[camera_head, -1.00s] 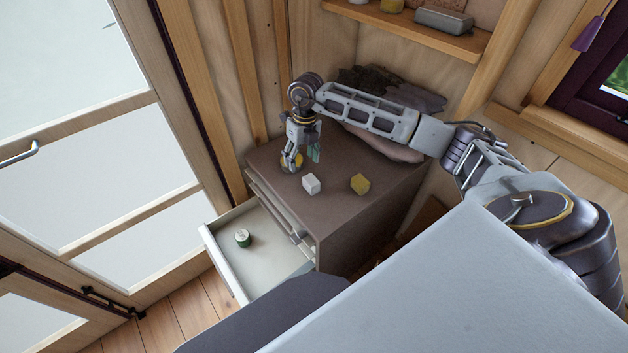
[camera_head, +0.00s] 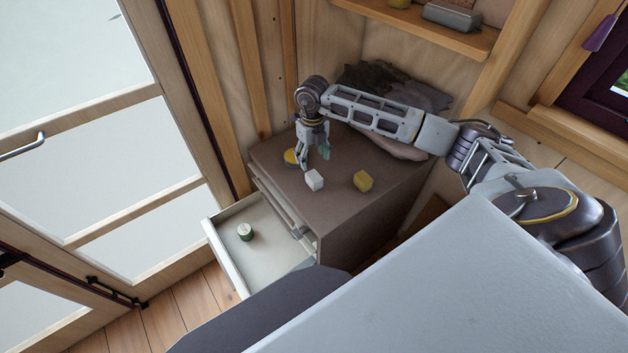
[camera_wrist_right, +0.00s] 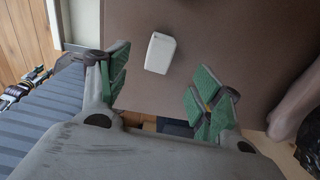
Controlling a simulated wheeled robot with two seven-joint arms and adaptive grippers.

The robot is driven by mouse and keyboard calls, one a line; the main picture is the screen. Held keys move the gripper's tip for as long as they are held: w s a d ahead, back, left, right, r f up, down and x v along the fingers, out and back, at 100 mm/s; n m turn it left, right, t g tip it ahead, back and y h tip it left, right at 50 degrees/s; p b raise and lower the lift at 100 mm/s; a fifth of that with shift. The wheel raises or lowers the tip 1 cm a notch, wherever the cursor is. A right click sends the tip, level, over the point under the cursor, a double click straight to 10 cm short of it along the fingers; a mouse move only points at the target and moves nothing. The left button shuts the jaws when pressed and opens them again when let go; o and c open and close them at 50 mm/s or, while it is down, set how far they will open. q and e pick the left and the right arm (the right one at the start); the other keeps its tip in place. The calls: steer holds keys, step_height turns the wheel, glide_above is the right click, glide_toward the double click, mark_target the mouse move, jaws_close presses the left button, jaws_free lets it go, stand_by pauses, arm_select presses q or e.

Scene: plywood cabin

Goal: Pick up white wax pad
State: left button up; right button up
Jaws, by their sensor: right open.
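The white wax pad (camera_head: 314,180) is a small white block on the brown top of a drawer cabinet (camera_head: 350,213). It also shows in the right wrist view (camera_wrist_right: 160,53), ahead of the gap between my fingers and nearer the left one. My right gripper (camera_head: 315,162) points down just behind the pad, above the cabinet top. In the right wrist view the gripper (camera_wrist_right: 162,92) is open with green finger pads apart and nothing between them. My left gripper is not in view.
A yellow block (camera_head: 363,181) lies right of the pad, and a round yellow item (camera_head: 291,157) lies left of my gripper. An open drawer (camera_head: 270,257) holds a small green and white tin (camera_head: 245,232). Crumpled dark cloth (camera_head: 375,78) lies at the back.

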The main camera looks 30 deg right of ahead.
mark_target(313, 175)
step_height(313, 175, down, 4)
steer(key=shift+r, duration=0.25)
steer(key=shift+f, duration=0.7)
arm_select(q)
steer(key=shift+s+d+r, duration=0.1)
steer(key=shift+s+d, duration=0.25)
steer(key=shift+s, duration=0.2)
